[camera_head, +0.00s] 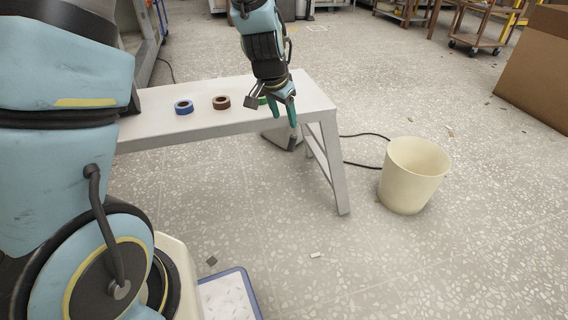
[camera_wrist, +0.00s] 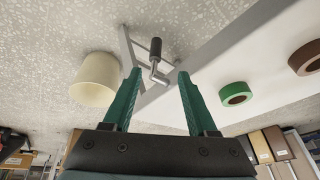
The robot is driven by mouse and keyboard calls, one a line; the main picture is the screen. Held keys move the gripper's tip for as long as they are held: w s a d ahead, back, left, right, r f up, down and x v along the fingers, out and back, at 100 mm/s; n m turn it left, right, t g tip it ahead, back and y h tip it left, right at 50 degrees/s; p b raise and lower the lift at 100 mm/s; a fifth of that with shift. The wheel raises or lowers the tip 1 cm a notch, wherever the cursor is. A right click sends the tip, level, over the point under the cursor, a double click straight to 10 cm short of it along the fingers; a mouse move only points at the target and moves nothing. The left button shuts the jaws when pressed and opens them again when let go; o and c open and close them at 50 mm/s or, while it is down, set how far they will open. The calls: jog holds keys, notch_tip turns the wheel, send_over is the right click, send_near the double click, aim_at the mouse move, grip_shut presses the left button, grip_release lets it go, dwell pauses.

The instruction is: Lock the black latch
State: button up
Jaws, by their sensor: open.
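What looks like the latch is a bent metal lever with a black grip (camera_wrist: 155,47), at the end of the white bench. In the wrist view it shows beyond the fingertips, lined up with the gap between them. In the head view a small dark-tipped lever (camera_head: 293,142) shows just below the gripper, by the bench's front edge. My gripper (camera_head: 284,112) is over the right end of the bench. Its two green fingers are spread in the wrist view (camera_wrist: 159,74), with nothing held. I cannot tell how far the lever is from the fingertips.
The white bench (camera_head: 200,128) carries a blue tape roll (camera_head: 184,107), a brown one (camera_head: 221,102) and a green one (camera_wrist: 235,93) near the gripper. A cream bucket (camera_head: 412,175) stands on the floor right of the bench. A black cable lies between them. The floor in front is mostly clear.

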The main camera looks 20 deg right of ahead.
aim_at(292, 138)
jog(key=b+x, duration=0.1)
jog(key=x, duration=0.3)
jog(key=b+x, duration=0.1)
jog(key=x, duration=0.3)
jog(key=b+x, duration=0.2)
jog(key=x, duration=0.2)
jog(key=shift+s+d+f, duration=0.15)
jog(key=shift+s+d, duration=0.05)
jog(key=shift+s, duration=0.15)
grip_shut()
dwell(1.0)
